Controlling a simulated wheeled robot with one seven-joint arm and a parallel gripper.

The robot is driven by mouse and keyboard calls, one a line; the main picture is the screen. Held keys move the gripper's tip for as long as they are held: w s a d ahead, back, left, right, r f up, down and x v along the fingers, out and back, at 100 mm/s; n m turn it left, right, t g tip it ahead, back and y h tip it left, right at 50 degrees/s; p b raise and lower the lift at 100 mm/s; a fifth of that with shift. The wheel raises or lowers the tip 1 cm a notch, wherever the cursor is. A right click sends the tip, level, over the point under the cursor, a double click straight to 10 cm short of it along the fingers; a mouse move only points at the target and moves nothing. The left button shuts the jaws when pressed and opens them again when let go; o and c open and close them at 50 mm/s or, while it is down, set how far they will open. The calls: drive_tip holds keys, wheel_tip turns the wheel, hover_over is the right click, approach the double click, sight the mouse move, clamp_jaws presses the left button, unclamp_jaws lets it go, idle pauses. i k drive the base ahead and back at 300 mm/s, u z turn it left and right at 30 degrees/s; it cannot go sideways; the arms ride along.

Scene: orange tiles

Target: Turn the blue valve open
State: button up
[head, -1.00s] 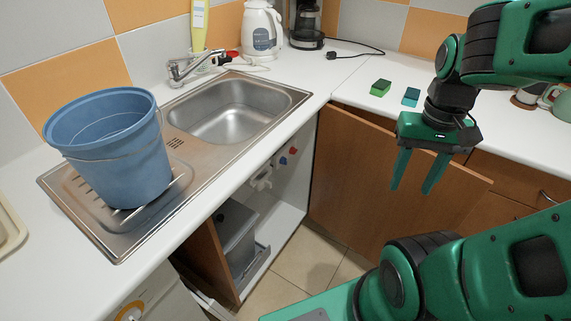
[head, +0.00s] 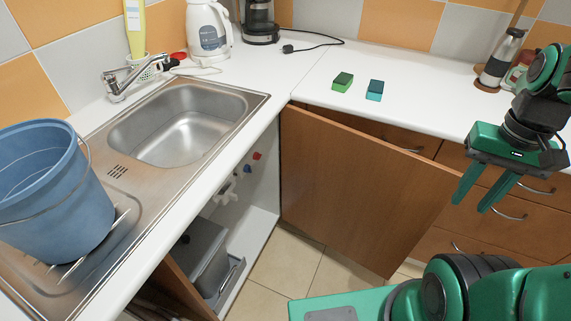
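The blue valve (head: 247,168) is a small blue knob on the white back wall inside the open cabinet under the sink. A red valve (head: 257,156) sits just right of it and a little higher. My gripper (head: 483,202) is at the right of the head view, in front of the drawers, with its two green fingers pointing down and apart. Nothing is between them. It is well to the right of the valve, with the open cabinet door between them in the picture.
The brown cabinet door (head: 365,185) stands open beside the cabinet. A grey bin (head: 201,258) stands inside it at the lower left. A blue bucket (head: 52,190) is on the drainboard by the sink (head: 178,125). Two sponges lie on the right counter.

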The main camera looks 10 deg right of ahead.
sight(247, 169)
drive_tip(key=z, duration=0.1)
drive_tip(key=k, duration=1.55)
drive_tip(key=u, duration=0.8)
drive_tip(key=i, duration=1.5)
